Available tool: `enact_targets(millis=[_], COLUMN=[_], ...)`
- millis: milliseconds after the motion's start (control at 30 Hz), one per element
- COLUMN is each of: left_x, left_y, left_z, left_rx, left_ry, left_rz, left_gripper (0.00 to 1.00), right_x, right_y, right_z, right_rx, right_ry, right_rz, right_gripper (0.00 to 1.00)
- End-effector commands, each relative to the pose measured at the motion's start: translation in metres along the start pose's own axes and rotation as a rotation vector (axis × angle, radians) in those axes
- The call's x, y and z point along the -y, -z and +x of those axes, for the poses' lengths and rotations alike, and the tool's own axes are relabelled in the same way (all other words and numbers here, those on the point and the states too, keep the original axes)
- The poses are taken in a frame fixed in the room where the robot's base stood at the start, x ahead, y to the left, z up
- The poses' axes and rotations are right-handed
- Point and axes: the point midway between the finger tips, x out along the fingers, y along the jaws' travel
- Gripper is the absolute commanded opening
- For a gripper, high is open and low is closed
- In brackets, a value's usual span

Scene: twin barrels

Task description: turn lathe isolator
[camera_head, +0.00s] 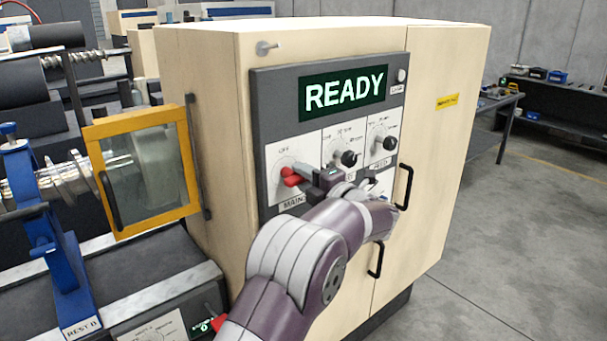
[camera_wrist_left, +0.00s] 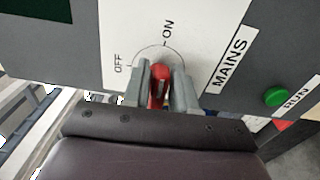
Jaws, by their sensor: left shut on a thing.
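The lathe isolator is a red rotary handle (camera_head: 290,174) on a white plate marked MAINS, low on the left of the cabinet's control panel (camera_head: 262,130). My left gripper (camera_head: 308,179) reaches it from the right. In the left wrist view, its two grey fingers (camera_wrist_left: 161,88) are closed on either side of the red handle (camera_wrist_left: 160,74). The dial there has OFF at left and ON at top. Much of the handle is hidden by the fingers, so its exact angle is hard to tell. The display (camera_head: 344,94) above reads READY.
Two black knobs (camera_head: 349,158) sit right of the isolator. A green RUN button (camera_wrist_left: 275,96) shows in the wrist view. Black door handles (camera_head: 403,187) stick out at right. An orange-framed guard (camera_head: 145,168) stands at left. The floor at right is clear.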

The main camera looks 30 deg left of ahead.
Motion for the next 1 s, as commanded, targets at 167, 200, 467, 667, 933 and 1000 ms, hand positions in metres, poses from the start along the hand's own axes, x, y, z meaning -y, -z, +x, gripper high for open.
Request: enact_targets(millis=[167,200,467,667,933,1000], left_x=[0.0007,0.0009,0.0014,0.0014,0.0011,0.0016], left_y=[-0.0001,-0.0001,-0.0001,-0.0001,0.0000,-0.0002], left_z=[0.0000,0.0000,0.0000,0.0000,0.0000,-0.0021], left_rx=[0.000,0.000,0.000,0.000,0.000,0.001], left_ry=[0.001,0.001,0.001,0.001,0.001,0.000], left_rz=[0.035,0.040,0.048,0.047,0.045,0.045], left_gripper=[0.00,0.00,0.00,0.34,0.43,0.43], right_x=[0.0000,0.0000,0.0000,0.0000,0.0000,0.0000], right_y=[0.0002,0.0002,0.0002,0.0002,0.0002,0.0001], right_z=[-0.0018,-0.0019,-0.0019,-0.0019,-0.0019,-0.0006], right_rx=[0.000,0.000,0.000,0.000,0.000,0.000], right_ry=[0.000,0.000,0.000,0.000,0.000,0.000], right_rz=[0.000,0.000,0.000,0.000,0.000,0.000], right_gripper=[0.43,0.43,0.43,0.43,0.43,0.43])
